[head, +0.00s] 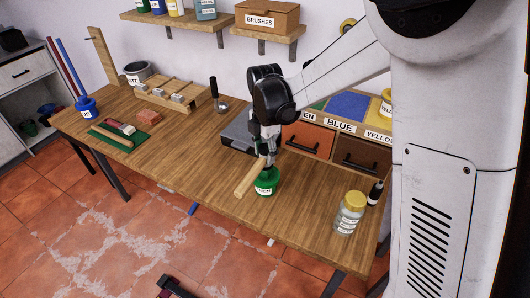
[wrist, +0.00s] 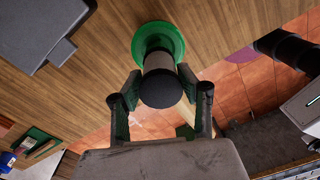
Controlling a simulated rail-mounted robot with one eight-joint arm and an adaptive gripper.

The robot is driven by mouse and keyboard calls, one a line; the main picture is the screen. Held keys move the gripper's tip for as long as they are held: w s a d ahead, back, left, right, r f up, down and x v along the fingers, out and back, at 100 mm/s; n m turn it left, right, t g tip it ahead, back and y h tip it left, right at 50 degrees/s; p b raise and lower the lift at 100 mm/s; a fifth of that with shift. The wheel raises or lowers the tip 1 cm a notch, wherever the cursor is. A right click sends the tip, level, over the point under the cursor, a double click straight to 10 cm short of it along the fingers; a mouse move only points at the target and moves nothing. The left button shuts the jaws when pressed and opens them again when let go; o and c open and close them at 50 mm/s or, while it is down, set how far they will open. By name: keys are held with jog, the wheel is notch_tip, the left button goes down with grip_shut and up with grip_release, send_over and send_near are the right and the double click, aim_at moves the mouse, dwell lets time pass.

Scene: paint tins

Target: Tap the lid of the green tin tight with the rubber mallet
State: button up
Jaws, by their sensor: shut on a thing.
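The green tin (head: 266,187) stands upright near the table's front edge, below my gripper (head: 268,150). In the wrist view its green top (wrist: 175,35) shows beyond the mallet. My gripper (wrist: 160,92) is shut on the rubber mallet (wrist: 160,88), whose dark cylindrical head lies between the fingers. The head points at the tin's top and overlaps it in the wrist view. I cannot tell whether they touch. The mallet's pale wooden handle (head: 249,179) slants down and left in the head view, in front of the tin. The tin's lid seam is too small to judge.
A grey case (head: 237,133) lies behind the tin, beside labelled drawers (head: 307,139). A yellow-lidded jar (head: 349,213) and a dark bottle (head: 375,193) stand to the right. A green mat (head: 117,140) with tools lies far left. The table left of the tin is clear.

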jog(key=shift+s+f+b, duration=0.1)
jog(key=shift+f+b, duration=0.5)
jog(key=shift+b, duration=0.15)
dwell(1.4)
jog(key=shift+r+p, duration=0.45)
jog(key=shift+r, duration=0.6)
